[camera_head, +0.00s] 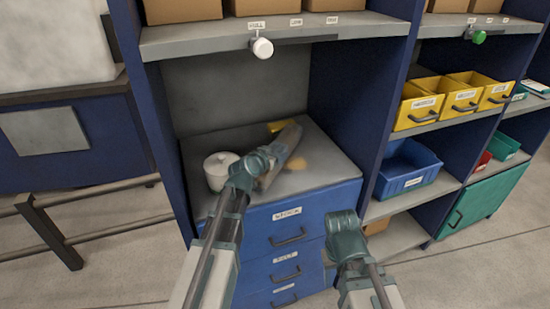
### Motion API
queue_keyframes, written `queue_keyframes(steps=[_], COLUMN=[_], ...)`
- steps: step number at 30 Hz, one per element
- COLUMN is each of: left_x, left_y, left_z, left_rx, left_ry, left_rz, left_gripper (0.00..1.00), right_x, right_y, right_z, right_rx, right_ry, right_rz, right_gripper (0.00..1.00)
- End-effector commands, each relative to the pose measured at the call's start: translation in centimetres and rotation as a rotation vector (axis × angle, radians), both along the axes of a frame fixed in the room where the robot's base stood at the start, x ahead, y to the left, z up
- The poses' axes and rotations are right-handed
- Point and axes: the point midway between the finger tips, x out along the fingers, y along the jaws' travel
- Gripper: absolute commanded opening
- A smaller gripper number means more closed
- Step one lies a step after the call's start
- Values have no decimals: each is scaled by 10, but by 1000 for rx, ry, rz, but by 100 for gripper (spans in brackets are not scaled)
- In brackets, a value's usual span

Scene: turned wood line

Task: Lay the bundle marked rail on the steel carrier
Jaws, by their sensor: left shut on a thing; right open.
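My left gripper (264,160) is over the grey top of the blue drawer unit, shut on a long grey-brown bundle (286,145). The bundle slants up and to the right from the jaws; I cannot read a mark on it, and its lower end is partly hidden by the gripper. Yellow-tan pieces (296,164) show beside and behind it. I cannot tell whether it touches the top. My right gripper (345,230) is open and empty in front of the blue drawers. I cannot pick out a steel carrier for certain.
A white lidded pot (220,171) stands left of the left gripper. Blue cabinet walls flank the bay, with a grey shelf (205,42) above. A white knob (262,48) hangs at its edge. Yellow bins (417,107) and a blue bin (408,170) stand at the right.

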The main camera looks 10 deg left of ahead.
Motion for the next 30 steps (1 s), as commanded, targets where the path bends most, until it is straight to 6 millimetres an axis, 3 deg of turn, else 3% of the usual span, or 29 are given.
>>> queue_keyframes(steps=[8, 9, 13, 23, 30], left_x=[0, 0, 0, -1, -45], left_y=[0, 0, 0, 0, 8], left_z=[-3, -1, -1, 4, 22], left_rx=[-1, 0, 0, 0, 0], left_ry=[-2, 0, 0, 0, 1], left_rz=[1, 0, 0, 0, 1], left_gripper=[0, 77, 100, 100, 100], right_x=[0, 0, 0, 0, 0], right_y=[0, 0, 0, 0, 0], right_z=[-3, -1, -1, 4, 23], right_rx=[0, 0, 0, 0, 0], right_ry=[0, 0, 0, 0, 0], right_rz=[0, 0, 0, 0, 0], right_gripper=[50, 50, 50, 50, 50])
